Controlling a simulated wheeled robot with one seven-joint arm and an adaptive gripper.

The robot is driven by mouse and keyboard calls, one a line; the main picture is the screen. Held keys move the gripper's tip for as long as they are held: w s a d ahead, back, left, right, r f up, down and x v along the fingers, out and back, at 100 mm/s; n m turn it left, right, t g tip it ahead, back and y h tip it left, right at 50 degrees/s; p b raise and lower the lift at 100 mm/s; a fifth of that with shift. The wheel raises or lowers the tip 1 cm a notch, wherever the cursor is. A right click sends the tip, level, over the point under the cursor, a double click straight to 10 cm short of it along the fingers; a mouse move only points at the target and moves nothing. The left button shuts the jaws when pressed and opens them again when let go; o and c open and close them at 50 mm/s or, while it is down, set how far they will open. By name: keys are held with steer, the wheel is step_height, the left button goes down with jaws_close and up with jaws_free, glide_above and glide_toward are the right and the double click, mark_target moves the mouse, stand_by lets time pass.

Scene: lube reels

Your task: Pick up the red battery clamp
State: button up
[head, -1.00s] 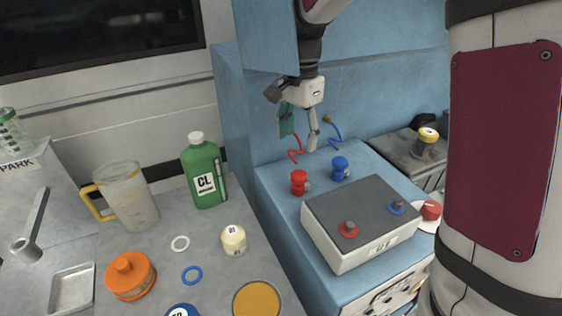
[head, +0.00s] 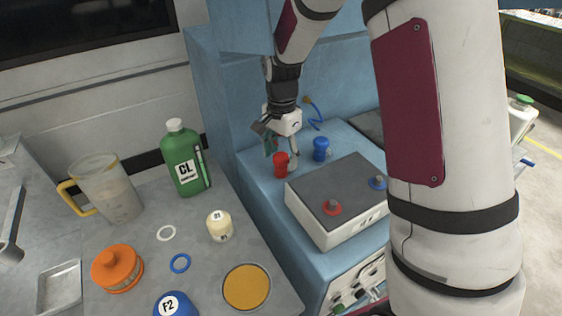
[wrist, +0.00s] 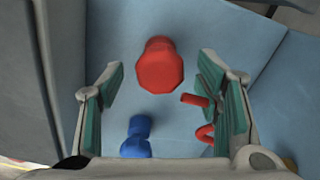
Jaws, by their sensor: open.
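The red battery clamp (head: 281,166) stands on the blue cart top, just left of the blue clamp (head: 321,149). My gripper (head: 280,153) is open directly above and around the top of the red clamp in the head view. In the wrist view the red clamp (wrist: 160,65) lies between the two spread fingers of my gripper (wrist: 160,78), with a visible gap on each side. The blue clamp (wrist: 136,138) is nearer the palm there. A red cable piece (wrist: 195,100) shows beside the right finger. Whether the fingertips reach below the clamp's top is unclear.
A grey-topped battery box (head: 335,190) with red and blue terminals stands close to the right of the clamps. A blue cabinet wall (head: 225,90) rises behind and to the left. The bench at left holds a green bottle (head: 183,160), a jug and several small items.

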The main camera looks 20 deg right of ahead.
steer(key=shift+a+f, duration=0.1)
steer(key=shift+f, duration=0.7)
steer(key=shift+c, duration=0.6)
steer(key=c, duration=1.2)
steer(key=shift+r, duration=0.1)
